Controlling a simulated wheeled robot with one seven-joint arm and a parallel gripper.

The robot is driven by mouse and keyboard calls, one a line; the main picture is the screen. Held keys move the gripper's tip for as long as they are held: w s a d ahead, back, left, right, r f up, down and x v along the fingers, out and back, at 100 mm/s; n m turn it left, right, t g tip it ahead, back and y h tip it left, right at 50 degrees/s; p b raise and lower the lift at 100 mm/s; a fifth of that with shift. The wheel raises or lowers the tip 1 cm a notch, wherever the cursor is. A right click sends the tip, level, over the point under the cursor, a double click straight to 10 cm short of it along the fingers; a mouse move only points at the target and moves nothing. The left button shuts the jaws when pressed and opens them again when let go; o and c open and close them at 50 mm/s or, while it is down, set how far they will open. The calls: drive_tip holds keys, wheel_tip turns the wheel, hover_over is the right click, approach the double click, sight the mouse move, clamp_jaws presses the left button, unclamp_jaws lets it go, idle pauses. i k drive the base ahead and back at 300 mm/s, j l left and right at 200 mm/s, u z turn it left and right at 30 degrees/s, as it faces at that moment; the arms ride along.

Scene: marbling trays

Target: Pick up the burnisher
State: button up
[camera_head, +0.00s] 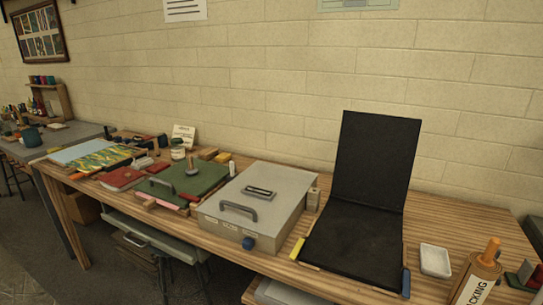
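I cannot tell for certain which thing is the burnisher. My gripper is not in view.
A grey metal box with a handle (290,200) and an open black folding case (352,243) take up the middle of the wooden table (435,217). A white dish (435,261) lies right of the case. Red boards (121,178) and a marbled sheet (103,160) crowd the left.

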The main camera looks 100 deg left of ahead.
sight(191, 171)
drive_tip(key=u, duration=3.2)
